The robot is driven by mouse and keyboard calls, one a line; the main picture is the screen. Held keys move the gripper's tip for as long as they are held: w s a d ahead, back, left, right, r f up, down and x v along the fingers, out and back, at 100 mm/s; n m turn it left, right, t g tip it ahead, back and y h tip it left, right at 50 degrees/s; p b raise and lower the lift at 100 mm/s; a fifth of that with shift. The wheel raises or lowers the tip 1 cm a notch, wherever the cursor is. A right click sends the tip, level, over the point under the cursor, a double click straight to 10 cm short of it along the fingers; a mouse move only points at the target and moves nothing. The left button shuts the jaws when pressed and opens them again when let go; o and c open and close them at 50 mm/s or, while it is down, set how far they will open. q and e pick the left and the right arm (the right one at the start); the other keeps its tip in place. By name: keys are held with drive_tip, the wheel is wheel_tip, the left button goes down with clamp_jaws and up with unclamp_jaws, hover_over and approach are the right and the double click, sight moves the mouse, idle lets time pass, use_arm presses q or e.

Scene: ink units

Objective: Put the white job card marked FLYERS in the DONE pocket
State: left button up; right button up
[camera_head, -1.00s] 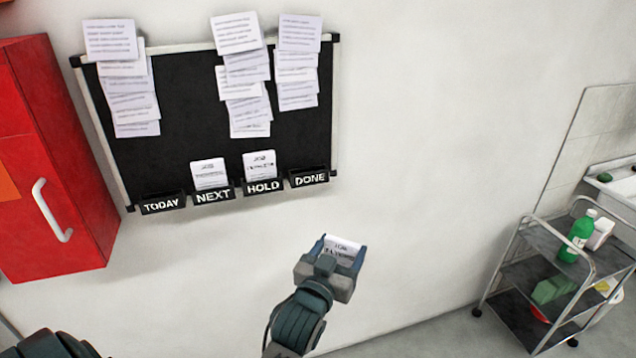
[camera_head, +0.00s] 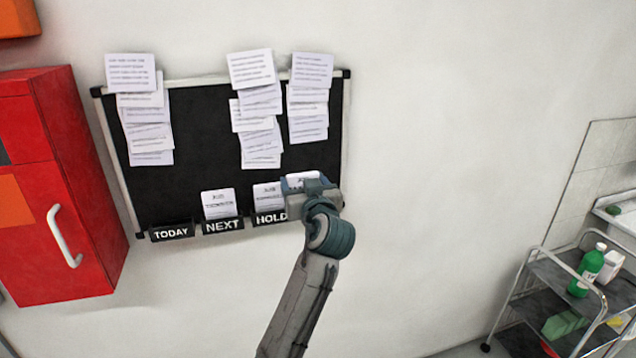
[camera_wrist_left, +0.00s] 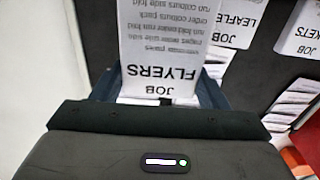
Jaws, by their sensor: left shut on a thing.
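My left gripper (camera_head: 312,187) is shut on the white FLYERS job card (camera_wrist_left: 165,50), which also shows above the jaws in the head view (camera_head: 302,178). The card reads upside down in the wrist view. The gripper is in front of the lower right corner of the black board (camera_head: 200,120), just right of the HOLD pocket (camera_head: 270,218). The gripper and arm hide the DONE pocket, so I cannot tell whether the card touches it. My right gripper is out of view.
The TODAY pocket (camera_head: 172,232) looks empty. The NEXT pocket (camera_head: 222,226) and the HOLD pocket each hold a white card. Paper sheets (camera_head: 252,70) hang on the board. A red cabinet (camera_head: 50,190) is at left, a metal trolley (camera_head: 550,290) at right. The wall right of the board is clear.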

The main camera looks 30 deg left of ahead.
use_arm(q)
drive_tip(key=w, duration=0.2)
drive_tip(key=w+p, duration=0.1)
drive_tip(key=w, duration=0.2)
drive_tip(key=shift+w+a+f+p, duration=0.15)
drive_tip(key=shift+w+a+p, duration=0.15)
drive_tip(key=shift+w+a, duration=0.05)
drive_tip(key=shift+w+a+f, duration=0.1)
drive_tip(key=shift+w+f, duration=0.05)
drive_tip(key=shift+w, duration=0.4)
drive_tip(key=f, duration=0.1)
drive_tip(key=f+p, duration=0.2)
drive_tip(key=shift+w, duration=0.25)
drive_tip(key=shift+f, duration=0.25)
drive_tip(key=shift+s, duration=0.1)
drive_tip(key=shift+f, duration=0.1)
drive_tip(key=shift+f, duration=0.15)
drive_tip(key=o, duration=1.1)
drive_tip(key=shift+c, duration=0.2)
